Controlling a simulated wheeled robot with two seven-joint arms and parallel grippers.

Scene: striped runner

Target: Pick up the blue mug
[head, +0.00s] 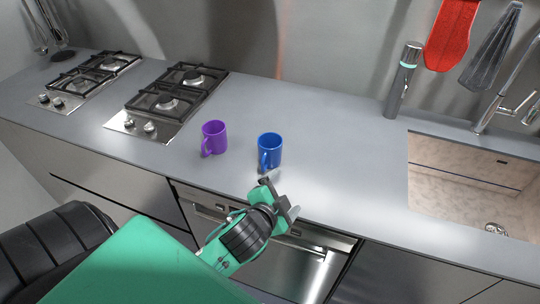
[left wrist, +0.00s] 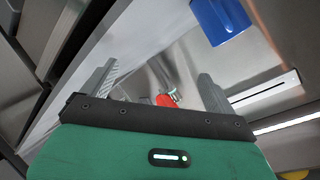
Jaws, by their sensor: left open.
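The blue mug (head: 272,148) stands upright on the grey counter, its handle toward the front left. It also shows cut off at the top right of the left wrist view (left wrist: 222,18), outside the fingers. My left gripper (head: 281,197) is just in front of the mug near the counter's front edge, apart from it. Its two fingers are spread in the left wrist view (left wrist: 157,72), with nothing held between them. My right gripper is in neither view.
A purple mug (head: 215,136) stands left of the blue one. Gas hobs (head: 168,104) lie further left. A dark bottle-like grey cylinder (head: 402,80) stands right, by the sink (head: 465,185). A red mitt (head: 452,35) hangs behind. Counter right of the blue mug is clear.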

